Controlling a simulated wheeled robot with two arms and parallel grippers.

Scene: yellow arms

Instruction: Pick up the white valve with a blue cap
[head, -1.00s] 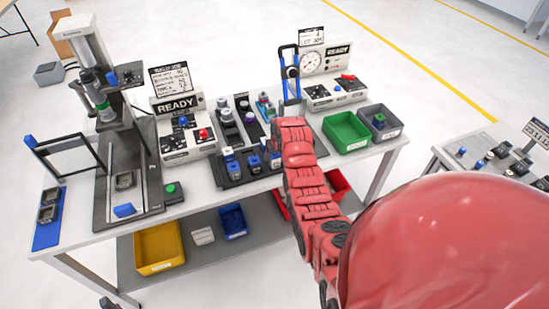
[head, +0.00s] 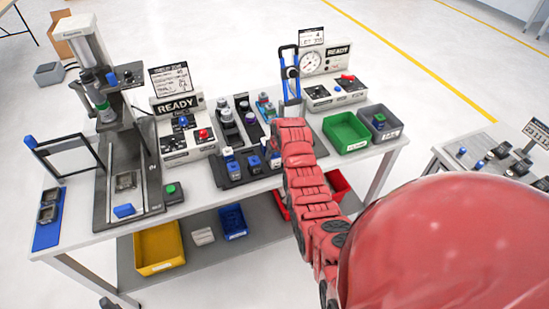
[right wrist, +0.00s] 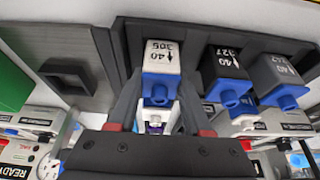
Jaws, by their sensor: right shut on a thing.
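A white valve with a blue cap (right wrist: 161,58) is between the fingers of my right gripper (right wrist: 157,97) in the right wrist view. The gripper is shut on it, with a finger on each side. The valve is at the black rack (right wrist: 128,42); I cannot tell whether it is clear of its slot. Two dark valves with blue caps, one nearer (right wrist: 226,75) and one further right (right wrist: 280,80), stand beside it. In the head view my red right arm reaches over the bench and mostly hides the gripper and held valve. My left gripper is not in view.
The green bin (head: 346,131) and grey bin (head: 378,122) stand right of the arm. A READY box (head: 181,125) and a press (head: 93,60) stand to the left. A gauge panel (head: 333,75) and blue frame (head: 290,62) stand behind the arm.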

